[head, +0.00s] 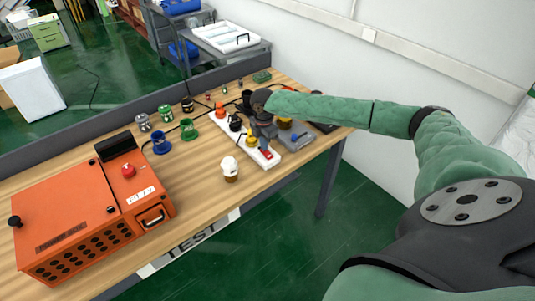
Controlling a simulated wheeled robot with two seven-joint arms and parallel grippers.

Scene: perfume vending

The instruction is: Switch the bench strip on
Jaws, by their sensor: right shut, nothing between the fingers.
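The bench strip (262,161) is a white power strip on the wooden table, running diagonally from back left to front right. Several plugs, orange, black and yellow, stand along it. A red switch (267,155) sits near its front right end. My right gripper (265,140) reaches in from the right and points down over the strip, just behind the red switch. It is shut and empty. I cannot tell whether it touches the strip, and it hides part of the strip. I cannot tell the switch's position. My left gripper is not in view.
A yellow-and-black item on a grey pad (296,136) lies right of the strip. A white-topped brown bottle (230,169) stands in front. An orange machine (85,215) fills the left end. Bare table lies between.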

